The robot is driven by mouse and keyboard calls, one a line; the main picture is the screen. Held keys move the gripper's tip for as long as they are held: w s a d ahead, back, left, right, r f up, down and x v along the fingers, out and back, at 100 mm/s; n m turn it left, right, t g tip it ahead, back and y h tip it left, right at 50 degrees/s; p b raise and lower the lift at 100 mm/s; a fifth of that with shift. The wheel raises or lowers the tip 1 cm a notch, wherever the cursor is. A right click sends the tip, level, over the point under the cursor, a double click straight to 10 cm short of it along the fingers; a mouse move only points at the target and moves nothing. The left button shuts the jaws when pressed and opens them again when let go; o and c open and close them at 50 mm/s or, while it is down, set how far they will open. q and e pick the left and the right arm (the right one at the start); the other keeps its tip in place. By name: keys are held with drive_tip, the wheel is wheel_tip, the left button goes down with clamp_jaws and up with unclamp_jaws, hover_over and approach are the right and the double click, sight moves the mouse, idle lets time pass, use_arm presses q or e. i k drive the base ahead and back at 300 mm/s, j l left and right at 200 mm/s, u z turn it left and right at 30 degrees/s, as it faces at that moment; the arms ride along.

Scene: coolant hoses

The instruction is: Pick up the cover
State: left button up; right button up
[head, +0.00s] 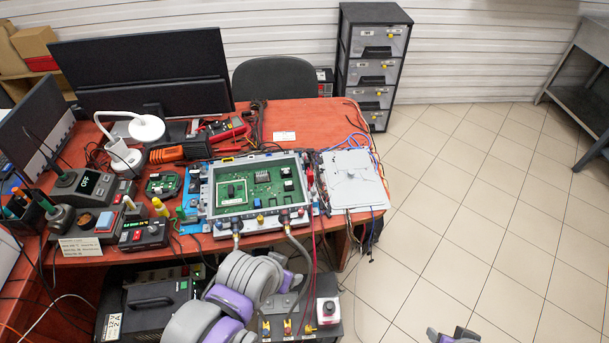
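A flat light-grey plate with a raised round knob, which looks like the cover (351,180), lies at the right end of the red table. It sits just right of the open housing (212,200), whose green circuit board is exposed. My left arm reaches in from the bottom, in front of the table and below the housing. Its links hide what is behind them, and I cannot make out its gripper fingers. A small grey and purple part of my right arm shows at the bottom edge, well right of the table. No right fingers can be made out. Neither arm touches the cover.
Two hoses meet the housing's front edge, one by a dark fitting (284,218). Cables (358,146) run around the cover. A drawer cabinet (374,65) stands behind. The tiled floor at right is clear.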

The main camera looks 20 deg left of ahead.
sight(353, 192)
drive_tip(key=k+l, duration=0.1)
drive_tip(key=l, duration=0.2)
drive_tip(key=k+l+u, duration=0.1)
drive_tip(key=l, duration=0.2)
drive_tip(key=l+u, duration=0.3)
drive_tip(key=l, duration=0.75)
drive_tip(key=i+l+u, duration=0.15)
drive_tip(key=i, duration=0.25)
drive_tip(key=i+l+u, duration=0.15)
drive_tip(key=i, duration=0.3)
drive_tip(key=i+l+u, duration=0.15)
drive_tip(key=i, duration=0.25)
